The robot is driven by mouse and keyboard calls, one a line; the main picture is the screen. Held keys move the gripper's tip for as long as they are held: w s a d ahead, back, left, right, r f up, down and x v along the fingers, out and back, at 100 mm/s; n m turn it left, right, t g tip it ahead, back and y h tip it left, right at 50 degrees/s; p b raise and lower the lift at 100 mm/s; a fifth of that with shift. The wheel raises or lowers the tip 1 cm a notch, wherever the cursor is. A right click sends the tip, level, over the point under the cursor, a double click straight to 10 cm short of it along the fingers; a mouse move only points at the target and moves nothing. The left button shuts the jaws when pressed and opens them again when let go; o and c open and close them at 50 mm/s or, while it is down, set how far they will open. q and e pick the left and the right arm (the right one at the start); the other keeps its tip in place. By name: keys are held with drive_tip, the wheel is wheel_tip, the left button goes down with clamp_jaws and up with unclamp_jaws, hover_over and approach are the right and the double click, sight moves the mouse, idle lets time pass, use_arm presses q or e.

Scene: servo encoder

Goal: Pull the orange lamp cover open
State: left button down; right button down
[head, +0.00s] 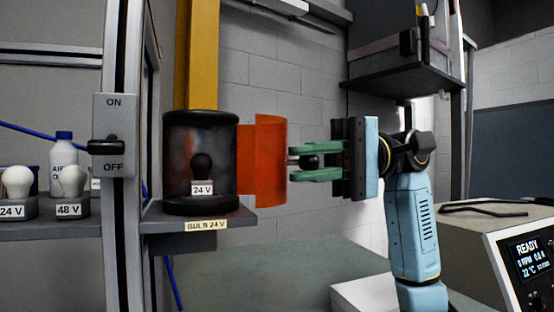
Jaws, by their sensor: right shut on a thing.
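The orange lamp cover (270,150) is a curved panel on the right side of the dark cylindrical lamp housing (178,150). The housing's front is uncovered and a dark bulb (202,165) with a "24 V" label shows inside. My right gripper (308,162) reaches in from the right. Its green fingers are shut on the cover's dark knob (308,161), which sticks out from the cover's right side. My left gripper is not in view.
The housing stands on a grey shelf (160,240) labelled "BULB 24 V". An ON/OFF switch (106,146) is on the post to the left. White bulbs (17,181) and a bottle (63,152) stand at far left. A device with a "READY" display (530,258) is at lower right.

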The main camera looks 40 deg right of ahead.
sight(291, 164)
drive_tip(key=shift+w+d+r, duration=0.1)
drive_tip(key=shift+w+d, duration=0.2)
drive_tip(key=shift+d, duration=0.3)
drive_tip(key=shift+w+d+f, duration=0.1)
drive_tip(key=shift+w+d, duration=0.15)
drive_tip(key=shift+d, duration=0.35)
drive_tip(key=shift+w+d+r, duration=0.1)
drive_tip(key=shift+w+d, duration=0.2)
drive_tip(key=shift+d, duration=0.3)
drive_tip(key=c, duration=1.8)
unclamp_jaws()
drive_tip(key=o, duration=0.4)
drive_tip(key=shift+w+d, duration=0.1)
drive_tip(key=shift+d, duration=0.1)
drive_tip(key=shift+o, duration=0.2)
drive_tip(key=s+d, duration=0.1)
drive_tip(key=d, duration=1.2)
drive_tip(key=shift+s+r, duration=0.3)
drive_tip(key=shift+r, duration=0.05)
drive_tip(key=shift+d, duration=0.1)
